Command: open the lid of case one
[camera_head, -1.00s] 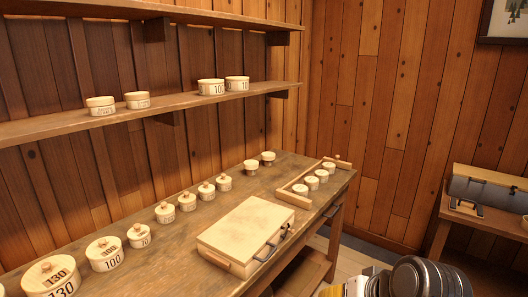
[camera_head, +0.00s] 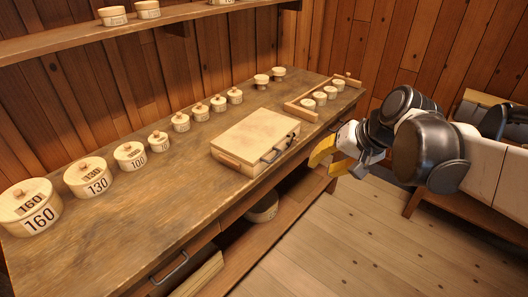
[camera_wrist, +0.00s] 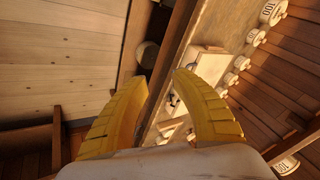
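A flat pale wooden case (camera_head: 256,138) lies shut on the workbench in the head view, with a dark handle and clasps on its front edge. No number shows clearly on it, so I cannot tell whether it is case one. It also shows in the wrist view (camera_wrist: 212,62), partly hidden by a finger. My gripper (camera_head: 322,160) has yellow fingers and is in front of the bench, right of the case and apart from it. In the wrist view the fingers (camera_wrist: 150,95) are spread with nothing between them.
Round lidded boxes, such as one marked 130 (camera_head: 91,178), line the back of the workbench (camera_head: 150,215). A wooden rack (camera_head: 318,103) with small round tins stands right of the case. A shelf (camera_head: 120,40) hangs above. The floor (camera_head: 320,240) in front is clear.

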